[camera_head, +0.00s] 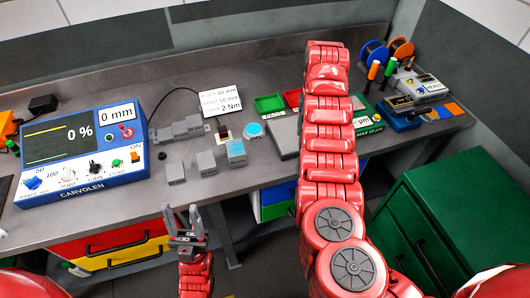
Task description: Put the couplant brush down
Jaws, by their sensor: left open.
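My left gripper (181,211) is open and empty, in front of the bench's front edge, with its fingers pointing up toward the bench. My right arm reaches straight over the bench from the bottom of the head view; its gripper does not show. I cannot make out the couplant brush for certain; my right arm covers part of the bench. A round blue-topped dish (254,130) sits on the bench, left of that arm. Two upright handles, one orange (373,70) and one green (389,69), stand at the right back.
A blue CARVOLEN instrument (82,152) fills the bench's left side. Grey blocks (206,162) stand near the front edge. A green tray (269,104) and a white sign (221,98) lie farther back. A green cabinet (450,220) stands at right. Grey bench surface (125,195) is clear at front left.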

